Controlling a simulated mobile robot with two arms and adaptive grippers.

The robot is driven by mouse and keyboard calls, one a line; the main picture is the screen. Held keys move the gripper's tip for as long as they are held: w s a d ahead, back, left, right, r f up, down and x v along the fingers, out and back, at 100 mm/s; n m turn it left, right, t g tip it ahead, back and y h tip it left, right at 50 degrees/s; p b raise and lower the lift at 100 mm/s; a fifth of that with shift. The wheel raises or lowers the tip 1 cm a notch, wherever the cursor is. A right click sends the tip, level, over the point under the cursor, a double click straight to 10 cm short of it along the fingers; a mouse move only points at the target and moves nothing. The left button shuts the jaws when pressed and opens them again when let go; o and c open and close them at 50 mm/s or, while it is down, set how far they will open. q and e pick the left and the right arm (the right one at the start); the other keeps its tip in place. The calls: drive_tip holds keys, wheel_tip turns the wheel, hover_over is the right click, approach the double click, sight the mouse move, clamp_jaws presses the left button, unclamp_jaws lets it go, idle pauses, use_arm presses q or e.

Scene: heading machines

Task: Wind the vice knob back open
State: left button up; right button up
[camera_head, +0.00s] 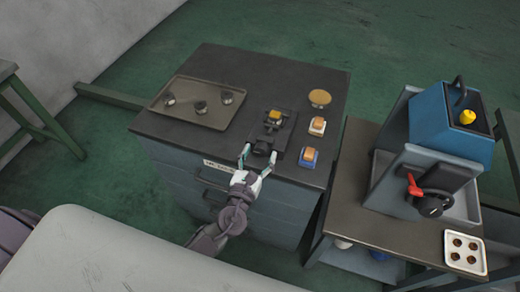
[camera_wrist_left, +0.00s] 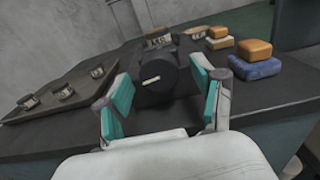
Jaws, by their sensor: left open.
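The dark vice (camera_head: 274,128) stands on the cabinet top near its front edge, with a small yellow piece (camera_head: 274,116) at its jaws. Its round black knob (camera_wrist_left: 158,80) faces me in the left wrist view and carries a pale bar mark. My left gripper (camera_head: 258,158) is open at the front of the vice. In the left wrist view its teal-padded fingers (camera_wrist_left: 162,100) stand to either side of the knob, with gaps visible. I cannot tell whether the fingertips reach past the knob's face. My right gripper is not in view.
A tray (camera_head: 215,116) with several small dark parts lies left of the vice. Orange-topped blocks (camera_head: 309,156) and a round tan disc (camera_head: 320,97) sit to its right. A lower bench (camera_head: 350,215) with a blue machine (camera_head: 440,125) and red lever (camera_head: 414,185) stands further right.

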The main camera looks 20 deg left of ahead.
use_arm(q)
drive_tip(key=shift+w, duration=0.4)
drive_tip(key=shift+c, duration=0.3)
drive_tip(key=c, duration=1.1)
